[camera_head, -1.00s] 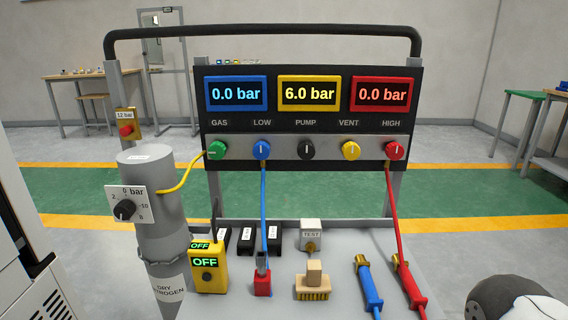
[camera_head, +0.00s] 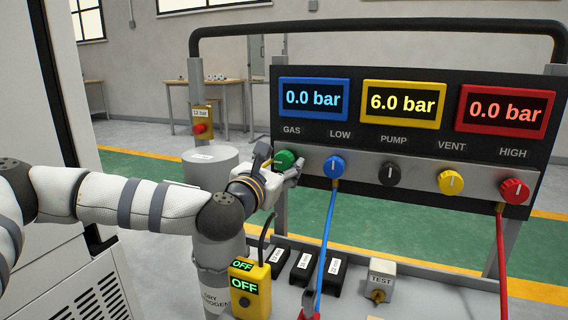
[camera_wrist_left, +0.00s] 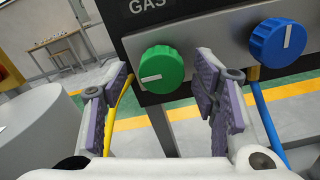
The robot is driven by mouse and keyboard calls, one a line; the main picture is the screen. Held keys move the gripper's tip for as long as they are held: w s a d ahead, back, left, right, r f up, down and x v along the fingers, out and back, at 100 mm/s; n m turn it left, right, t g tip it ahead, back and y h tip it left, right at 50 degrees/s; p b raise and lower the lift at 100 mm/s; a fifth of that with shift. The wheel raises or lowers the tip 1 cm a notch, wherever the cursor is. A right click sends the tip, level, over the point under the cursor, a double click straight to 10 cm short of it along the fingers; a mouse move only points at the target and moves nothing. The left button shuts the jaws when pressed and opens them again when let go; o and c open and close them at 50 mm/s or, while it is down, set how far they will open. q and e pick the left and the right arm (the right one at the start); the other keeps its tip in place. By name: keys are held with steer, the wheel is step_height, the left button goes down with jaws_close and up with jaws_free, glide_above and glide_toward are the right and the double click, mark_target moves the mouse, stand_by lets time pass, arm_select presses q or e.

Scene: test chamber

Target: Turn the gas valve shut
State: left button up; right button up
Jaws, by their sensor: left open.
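The gas valve is a green round knob (camera_head: 285,160) under the GAS label, at the left end of the panel's knob row. My left gripper (camera_head: 279,166) is at it, open, with one finger on each side in the picture. In the left wrist view, the green knob (camera_wrist_left: 161,69) appears between the spread fingers (camera_wrist_left: 163,88), with a gap on both sides. Its white mark lies about level, towards the left. How far the fingertips reach around the knob I cannot tell. My right gripper is out of view.
The blue LOW knob (camera_head: 334,167) is close to the right of my left gripper. A grey cylinder (camera_head: 209,160) stands below and left of it. A blue hose (camera_head: 327,240) runs down from the LOW knob.

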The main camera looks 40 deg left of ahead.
arm_select(q)
steer(key=shift+x, duration=0.8)
steer(key=shift+c, duration=0.6)
steer(key=c, duration=1.1)
steer(key=shift+o, duration=0.2)
